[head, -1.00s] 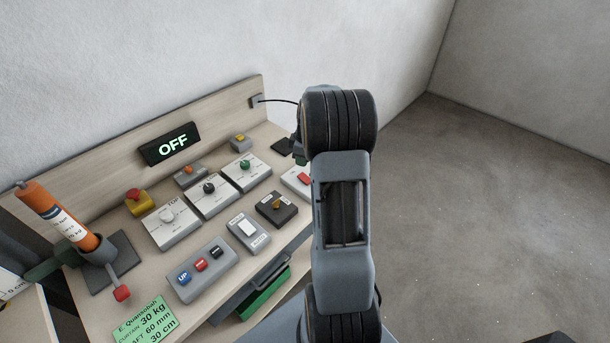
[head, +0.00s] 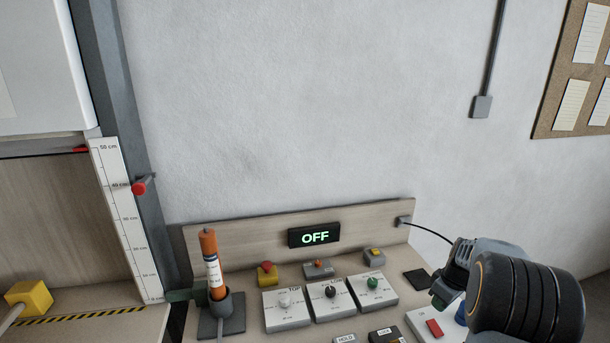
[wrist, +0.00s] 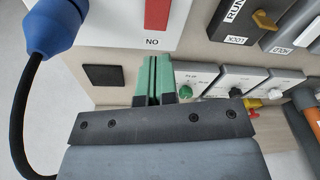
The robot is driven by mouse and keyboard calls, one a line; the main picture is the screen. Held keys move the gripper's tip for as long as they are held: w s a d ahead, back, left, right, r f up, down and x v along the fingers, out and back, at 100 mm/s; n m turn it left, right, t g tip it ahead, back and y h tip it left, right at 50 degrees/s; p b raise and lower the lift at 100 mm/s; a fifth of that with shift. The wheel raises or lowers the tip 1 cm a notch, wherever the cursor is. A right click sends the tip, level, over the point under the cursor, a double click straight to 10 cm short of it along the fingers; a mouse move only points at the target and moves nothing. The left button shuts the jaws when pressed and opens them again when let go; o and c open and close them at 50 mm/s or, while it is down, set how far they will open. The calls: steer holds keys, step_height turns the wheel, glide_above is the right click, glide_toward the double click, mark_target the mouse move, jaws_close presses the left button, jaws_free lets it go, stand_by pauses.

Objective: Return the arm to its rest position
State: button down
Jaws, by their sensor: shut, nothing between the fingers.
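My arm (head: 530,300) shows at the lower right of the head view, over the right end of the control bench. My gripper (wrist: 160,78) shows in the wrist view with its green fingers together and nothing between them.
The bench back carries a display (head: 315,236) reading OFF. Three dial boxes, one with a green knob (head: 372,283), stand below it. An orange cylinder (head: 211,262) stands in a holder at left. A blue plug (wrist: 55,28) with a black cable is beside my gripper.

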steer(key=s+a+m, duration=0.1)
steer(key=s+f+m, duration=0.1)
steer(key=s+m, duration=0.1)
steer(key=shift+a+g, duration=0.3)
steer(key=shift+a, duration=0.05)
steer(key=s+a+r+m+t, duration=0.1)
steer(key=s+a+r, duration=0.3)
steer(key=a, duration=0.3)
steer(key=s+a+r+m+t, duration=0.1)
steer(key=s+a+r, duration=0.4)
steer(key=a, duration=0.2)
steer(key=s+a+r+t+h, duration=0.1)
steer(key=s+a+r+t, duration=0.1)
steer(key=s+a+r, duration=0.2)
steer(key=s+a, duration=0.1)
steer(key=a, duration=0.2)
steer(key=shift+s+a+r+m, duration=0.25)
steer(key=shift+a+r+m, duration=0.05)
steer(key=shift+r+m, duration=0.1)
steer(key=shift+f, duration=0.1)
